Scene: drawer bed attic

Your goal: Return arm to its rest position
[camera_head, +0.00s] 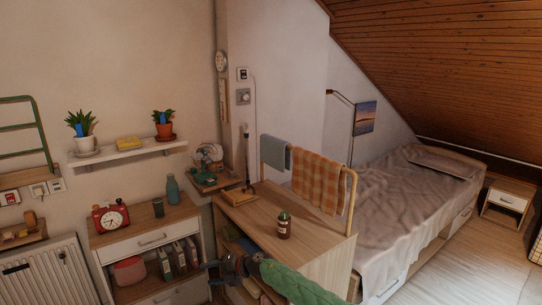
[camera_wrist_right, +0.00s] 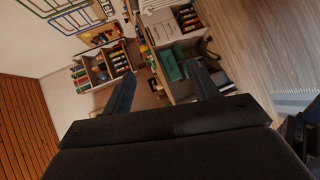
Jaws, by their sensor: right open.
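My right gripper (camera_head: 214,271) shows low in the middle of the head view, at the end of my green-sleeved arm. It is in front of the open shelves of the wooden unit, and how close it is to them is hard to tell. In the right wrist view the two dark fingers (camera_wrist_right: 162,70) stand wide apart. Nothing is held between them. The wrist view is tilted, with shelves and floor beyond the fingers. My left gripper is not in view.
A brown bottle (camera_head: 284,226) stands on the wooden unit's top (camera_head: 255,212), below a rail with hanging cloths (camera_head: 318,180). A drawer cabinet with a red clock (camera_head: 111,217) stands at left. The bed (camera_head: 400,200) is at right, with bare floor (camera_head: 480,265) beside it.

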